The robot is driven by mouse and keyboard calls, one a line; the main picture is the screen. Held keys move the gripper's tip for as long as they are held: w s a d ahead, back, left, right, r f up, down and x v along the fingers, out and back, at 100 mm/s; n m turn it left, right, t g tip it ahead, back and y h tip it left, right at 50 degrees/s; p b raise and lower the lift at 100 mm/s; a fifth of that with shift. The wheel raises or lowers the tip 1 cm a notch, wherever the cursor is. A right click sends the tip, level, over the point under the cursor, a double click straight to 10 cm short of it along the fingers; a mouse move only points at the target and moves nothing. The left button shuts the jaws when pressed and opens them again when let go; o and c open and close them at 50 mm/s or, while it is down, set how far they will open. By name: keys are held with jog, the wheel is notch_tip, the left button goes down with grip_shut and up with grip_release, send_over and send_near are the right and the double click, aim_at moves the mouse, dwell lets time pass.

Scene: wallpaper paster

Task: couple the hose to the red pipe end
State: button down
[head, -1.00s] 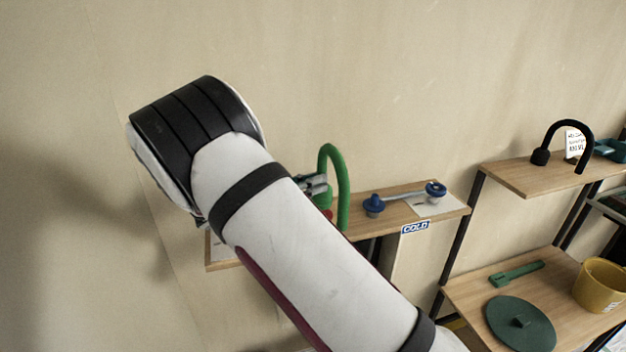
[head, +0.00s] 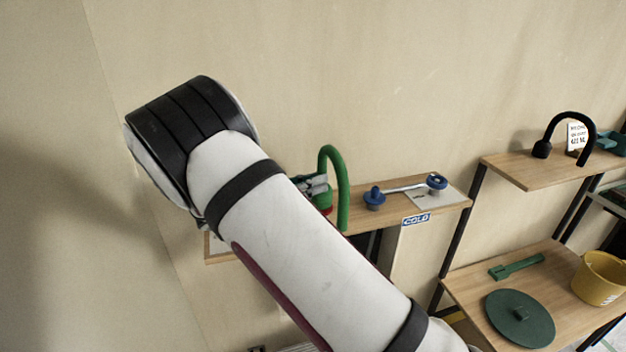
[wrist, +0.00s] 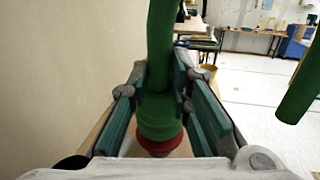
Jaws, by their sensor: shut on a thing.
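The green hose (head: 343,185) is a bent, upside-down U in the head view. My gripper (head: 318,188) is shut on its left end, mostly behind my forearm. In the wrist view, my gripper (wrist: 165,97) has its teal pads on both sides of the hose's thick ribbed end (wrist: 158,121). The red pipe end (wrist: 160,141) shows as a red ring directly below that end, lined up with it. A bit of the red also shows in the head view (head: 327,210). I cannot tell how far the hose sits on it. The free hose end (wrist: 300,92) hangs at the right.
The wall is close on the left. At right, more shelves hold a black hooked hose (head: 574,118), a green disc (head: 519,318) and a yellow bucket (head: 600,278).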

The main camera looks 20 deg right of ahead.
jog(key=shift+f, duration=0.5)
jog(key=c, duration=1.4)
grip_release()
jog(key=s+a, duration=0.2)
jog(key=a, duration=0.9)
jog(key=shift+s+a, duration=0.15)
jog(key=shift+a, duration=0.2)
